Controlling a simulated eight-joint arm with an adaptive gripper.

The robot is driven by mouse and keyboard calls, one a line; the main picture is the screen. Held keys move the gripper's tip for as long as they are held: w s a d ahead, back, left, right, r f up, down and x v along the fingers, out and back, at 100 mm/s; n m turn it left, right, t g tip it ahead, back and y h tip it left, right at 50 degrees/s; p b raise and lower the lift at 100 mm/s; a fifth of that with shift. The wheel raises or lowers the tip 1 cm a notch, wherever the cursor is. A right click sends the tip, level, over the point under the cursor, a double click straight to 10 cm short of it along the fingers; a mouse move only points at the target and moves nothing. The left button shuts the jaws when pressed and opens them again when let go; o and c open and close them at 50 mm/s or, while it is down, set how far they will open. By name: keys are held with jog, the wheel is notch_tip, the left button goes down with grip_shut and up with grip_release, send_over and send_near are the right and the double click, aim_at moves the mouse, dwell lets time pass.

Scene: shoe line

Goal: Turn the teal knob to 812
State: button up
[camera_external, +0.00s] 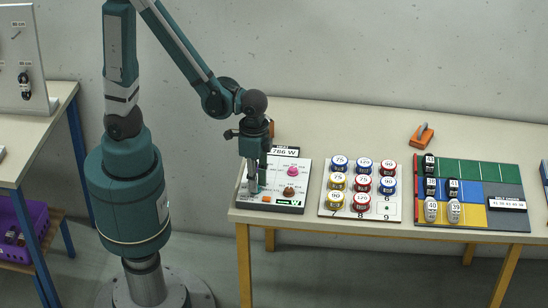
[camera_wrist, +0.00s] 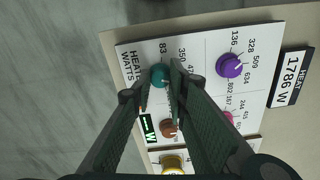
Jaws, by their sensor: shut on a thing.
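The teal knob (camera_wrist: 160,74) sits on the white knob panel (camera_wrist: 205,55) in the wrist view, beside printed numbers such as 83 and 350. My gripper (camera_wrist: 161,82) has its two fingers on either side of this knob and is shut on it. In the external view my gripper (camera_external: 254,188) points down over the left part of the panel (camera_external: 300,184) and hides the teal knob. The knob's pointer mark is not clear.
A purple knob (camera_wrist: 229,66), a brown knob (camera_wrist: 168,128) and a pink knob (camera_wrist: 227,118) stand close around my fingers. A board of coloured round pieces (camera_external: 325,205) and a coloured sorting board (camera_external: 510,172) lie to the right. An orange-handled tool (camera_external: 422,135) lies behind.

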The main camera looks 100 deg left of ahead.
jog(key=m, duration=0.5)
jog(key=shift+m, duration=0.3)
jog(key=m, duration=0.5)
jog(key=shift+m+b, duration=0.35)
jog(key=shift+m, duration=0.05)
jog(key=o, duration=0.9)
jog(key=shift+r, duration=0.25)
notch_tip(320, 180, up, 12)
jog(key=shift+f, duration=0.25)
dwell(0.6)
